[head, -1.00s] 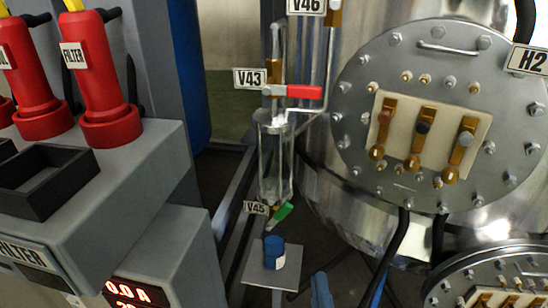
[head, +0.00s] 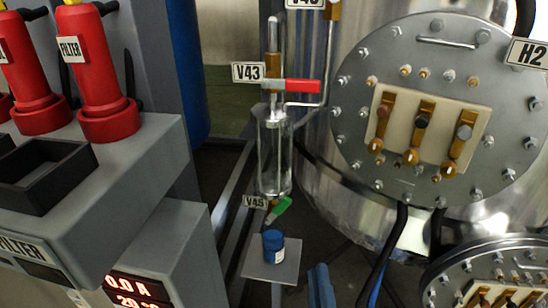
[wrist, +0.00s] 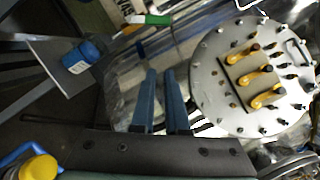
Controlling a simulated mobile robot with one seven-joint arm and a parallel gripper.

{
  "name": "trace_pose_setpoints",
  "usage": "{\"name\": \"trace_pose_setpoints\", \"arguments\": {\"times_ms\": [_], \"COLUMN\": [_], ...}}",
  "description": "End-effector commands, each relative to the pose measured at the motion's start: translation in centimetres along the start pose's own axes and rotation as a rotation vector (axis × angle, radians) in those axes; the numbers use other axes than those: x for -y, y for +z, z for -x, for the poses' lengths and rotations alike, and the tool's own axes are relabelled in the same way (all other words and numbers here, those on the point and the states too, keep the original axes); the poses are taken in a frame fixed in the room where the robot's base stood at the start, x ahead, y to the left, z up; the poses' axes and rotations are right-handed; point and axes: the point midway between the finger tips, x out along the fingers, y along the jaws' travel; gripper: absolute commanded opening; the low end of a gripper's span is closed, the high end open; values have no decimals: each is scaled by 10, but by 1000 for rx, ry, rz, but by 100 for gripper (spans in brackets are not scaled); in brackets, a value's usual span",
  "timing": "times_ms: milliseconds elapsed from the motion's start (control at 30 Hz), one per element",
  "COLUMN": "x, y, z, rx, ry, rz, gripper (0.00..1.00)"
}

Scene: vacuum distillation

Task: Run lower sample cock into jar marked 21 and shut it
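The lower sample cock, tagged V45, has a green handle (head: 279,209) slanting below the clear glass sample vessel (head: 275,155); the handle also shows in the wrist view (wrist: 157,19). A small jar (head: 274,248) with a blue top stands upright on a small grey plate (head: 256,268) just below the cock. The jar's white label is too small to read; the jar also shows in the wrist view (wrist: 80,57). My gripper (wrist: 161,74) has two blue fingers, apart with nothing between them. In the head view my gripper (head: 320,275) is low, right of the plate.
The upper cock V43 has a red handle (head: 303,86) lying sideways. A steel vessel with a bolted flange (head: 440,110) marked H2 fills the right, with black cables below. A grey console (head: 100,190) with red filter holders stands at the left.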

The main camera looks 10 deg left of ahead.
Motion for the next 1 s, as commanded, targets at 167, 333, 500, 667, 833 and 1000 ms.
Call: {"name": "trace_pose_setpoints", "arguments": {"times_ms": [167,333,500,667,833,1000], "x": [21,27,9,0,1,1], "y": [42,78,93,94,90,83], "z": [-5,-3,6,6,-12,-40], "rx": [8,-52,-156,-197,-194,-193], "ry": [-78,-150,-175,-184,-185,-186], "rz": [-368,-983,-1406,-1526,-1525,-1522], "gripper": [47,52,52,52,52,52]}}
